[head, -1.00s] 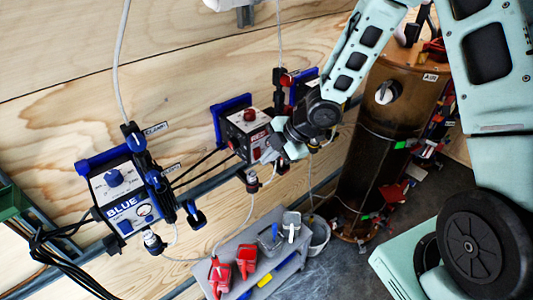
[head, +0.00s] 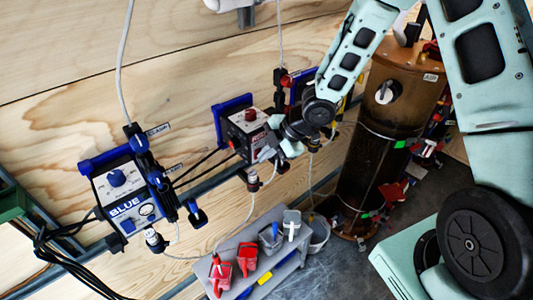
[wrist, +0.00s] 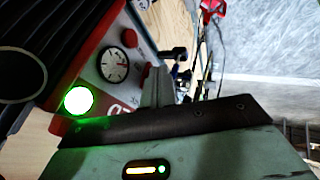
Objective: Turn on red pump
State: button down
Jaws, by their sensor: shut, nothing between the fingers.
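The red pump (head: 246,128) is a box with a red knob on top, mounted on the wooden wall in the head view. My gripper (head: 264,156) is shut and empty, at the right side of its front panel. In the wrist view, the red pump's panel (wrist: 92,83) shows a lit green light (wrist: 78,100), a round gauge (wrist: 113,65) and a red knob (wrist: 130,38). The gripper's fingertips (wrist: 160,74) overlap the panel's right edge, beside another red part (wrist: 147,76). I cannot tell whether they touch it.
A blue pump (head: 122,187) hangs on the wall to the left. A grey bench (head: 272,270) below holds red and grey items. A brown cylindrical tank (head: 375,150) stands to the right. Hoses and a rail run along the wall near the pumps.

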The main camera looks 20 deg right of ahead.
jog(key=shift+r+p, duration=0.6)
jog(key=shift+r, duration=0.1)
jog(key=p+v, duration=0.7)
jog(key=v, duration=1)
jog(key=shift+s+d+r, duration=0.1)
notch_tip(320, 180, down, 7)
jog(key=s+a+b, duration=0.1)
jog(key=a+b, duration=0.1)
jog(key=b, duration=0.4)
jog(key=shift+s, duration=0.4)
